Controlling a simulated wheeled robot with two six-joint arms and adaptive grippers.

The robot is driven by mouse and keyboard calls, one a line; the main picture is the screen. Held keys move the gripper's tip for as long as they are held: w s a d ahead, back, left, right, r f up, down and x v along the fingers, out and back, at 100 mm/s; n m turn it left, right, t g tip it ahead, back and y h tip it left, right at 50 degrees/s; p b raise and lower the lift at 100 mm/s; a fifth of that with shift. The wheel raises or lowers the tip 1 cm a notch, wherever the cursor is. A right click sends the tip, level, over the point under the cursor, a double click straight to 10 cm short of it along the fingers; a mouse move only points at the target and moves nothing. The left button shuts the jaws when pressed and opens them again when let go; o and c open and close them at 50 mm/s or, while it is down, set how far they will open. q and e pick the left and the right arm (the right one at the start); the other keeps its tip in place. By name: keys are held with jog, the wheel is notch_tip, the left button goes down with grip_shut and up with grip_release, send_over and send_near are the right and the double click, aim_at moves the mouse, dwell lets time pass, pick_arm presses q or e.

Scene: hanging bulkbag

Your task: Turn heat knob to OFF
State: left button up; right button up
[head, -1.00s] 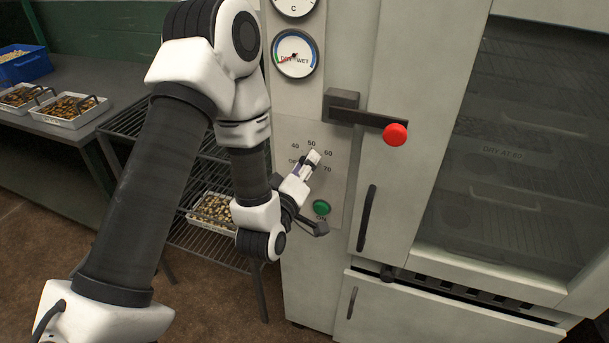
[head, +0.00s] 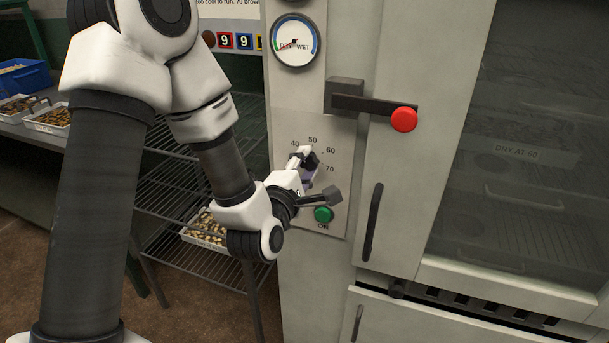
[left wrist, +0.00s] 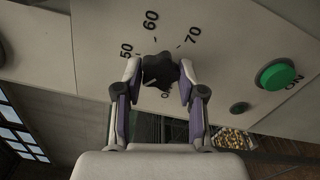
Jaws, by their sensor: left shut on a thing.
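The black heat knob (left wrist: 159,70) sits on the cabinet's control panel (head: 335,212), with 50, 60 and 70 printed around it in the left wrist view. My left gripper (left wrist: 158,83) is shut on the knob, one finger on each side of it. In the head view the same gripper (head: 306,167) meets the panel from the lower left and covers part of the dial, including the OFF mark. The knob (head: 312,159) is mostly hidden there, and I cannot tell which mark it points to. My right gripper is in neither view.
A green ON button (head: 323,214) is just below the knob, close to my gripper. A door latch with a red ball end (head: 403,119) juts out at upper right. A round DRY/WET gauge (head: 294,40) is above. A wire rack (head: 170,188) stands left of the cabinet.

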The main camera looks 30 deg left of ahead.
pick_arm(q)
jog(key=n+b, duration=0.5)
jog(key=n, duration=0.2)
jog(key=shift+w, duration=0.1)
jog(key=n+b, duration=0.3)
jog(key=shift+n, duration=0.4)
jog(key=shift+r+n+b, duration=0.15)
jog(key=shift+n+b, duration=0.6)
jog(key=shift+n, duration=0.55)
jog(key=o, duration=1.1)
jog(key=shift+o, duration=0.2)
